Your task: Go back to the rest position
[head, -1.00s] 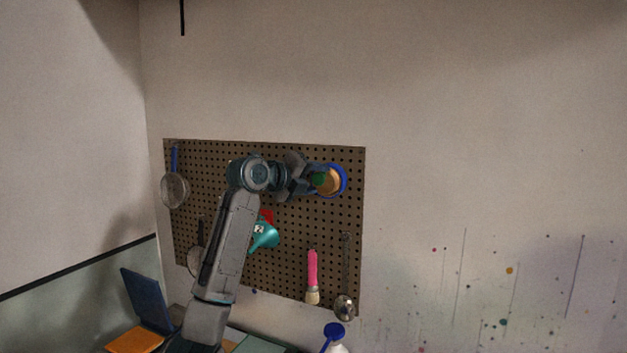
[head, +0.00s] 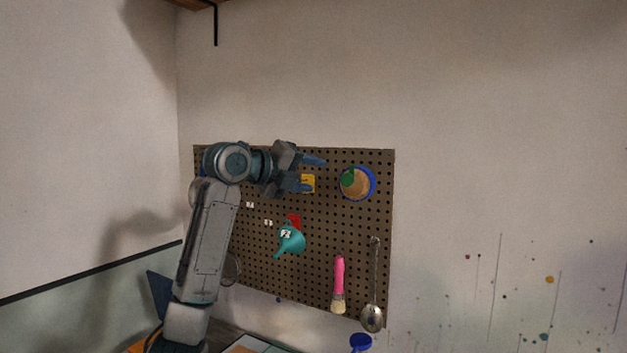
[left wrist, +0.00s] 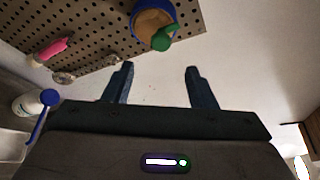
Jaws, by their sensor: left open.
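My left gripper (head: 314,173) is open and empty in front of the pegboard (head: 330,225), to the left of a round blue-rimmed item (head: 371,182) with a tan face and a green part. In the left wrist view the two fingers (left wrist: 160,85) stand wide apart with nothing between them. The blue-rimmed item (left wrist: 140,28) shows beyond them at the top, apart from the fingers. My right gripper is in neither view.
A blue-topped bottle (head: 361,343) stands below.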

